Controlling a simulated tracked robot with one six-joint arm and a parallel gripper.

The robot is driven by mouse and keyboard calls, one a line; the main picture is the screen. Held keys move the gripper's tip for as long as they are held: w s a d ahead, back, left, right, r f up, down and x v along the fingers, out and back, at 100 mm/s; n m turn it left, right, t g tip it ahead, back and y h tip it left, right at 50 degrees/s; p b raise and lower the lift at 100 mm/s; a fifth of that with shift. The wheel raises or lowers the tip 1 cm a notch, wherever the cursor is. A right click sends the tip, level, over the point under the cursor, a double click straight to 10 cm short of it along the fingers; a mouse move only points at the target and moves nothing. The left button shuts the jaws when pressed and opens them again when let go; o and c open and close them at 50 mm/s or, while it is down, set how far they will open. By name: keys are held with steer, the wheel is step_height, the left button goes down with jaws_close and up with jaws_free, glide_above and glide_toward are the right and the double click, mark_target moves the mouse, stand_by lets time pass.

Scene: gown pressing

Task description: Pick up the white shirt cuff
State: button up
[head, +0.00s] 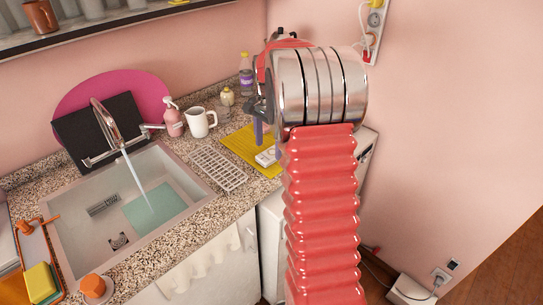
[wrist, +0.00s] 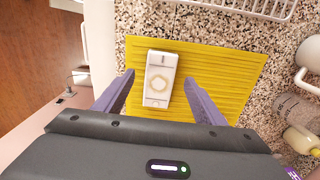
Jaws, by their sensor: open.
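A small white rectangular piece with a pale ring mark, which I take for the white shirt cuff (wrist: 160,72), lies on a yellow ribbed mat (wrist: 225,75). In the head view the white piece (head: 267,157) is on the right part of the mat (head: 238,146), partly hidden by my arm. My gripper (wrist: 159,78) is open, with its purple fingers on either side of the white piece's near half. I cannot tell whether they touch it. In the head view a purple finger (head: 258,130) points down above the mat.
A white wire rack (head: 218,168) lies left of the mat, beside the sink (head: 75,235) with running water. A white jug (head: 199,122), a pink pump bottle (head: 172,117) and a purple-labelled bottle (head: 246,78) stand behind. The counter ends close to the mat.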

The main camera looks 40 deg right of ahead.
mark_target(269, 155)
steer(key=shift+f, duration=1.6)
steer(key=c, duration=1.1)
